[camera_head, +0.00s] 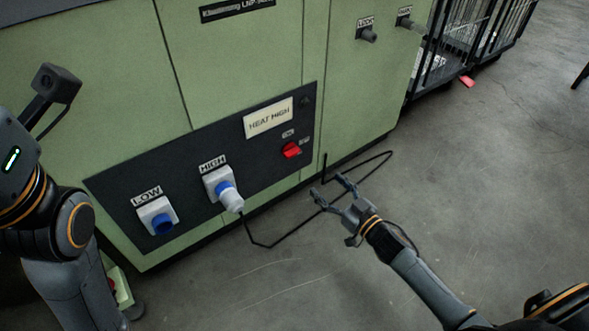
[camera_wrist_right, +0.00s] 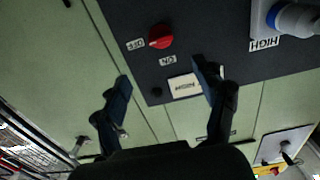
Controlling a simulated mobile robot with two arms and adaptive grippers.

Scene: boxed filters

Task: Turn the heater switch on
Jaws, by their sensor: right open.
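The heater switch is a small red rotary knob (camera_head: 291,150) on the dark panel of the green machine, below the "HEAT HIGH" label (camera_head: 268,118). It also shows in the right wrist view (camera_wrist_right: 161,36), near small "OFF" (camera_wrist_right: 135,44) and "ON" (camera_wrist_right: 167,60) labels; I cannot tell exactly which way it points. My right gripper (camera_head: 328,186) is open and empty, apart from the panel, to the right of and below the knob in the head view. In the right wrist view its fingers (camera_wrist_right: 161,76) are spread, with the knob beyond them. My left arm shows at the left, but its gripper does not.
A blue socket marked "LOW" (camera_head: 160,221) and a white-and-blue plug in the "HIGH" socket (camera_head: 227,194) sit left of the knob. A black cable (camera_head: 268,246) runs from the plug across the floor. Wire cages (camera_head: 465,45) stand at the upper right. Floor (camera_head: 480,180) to the right is clear.

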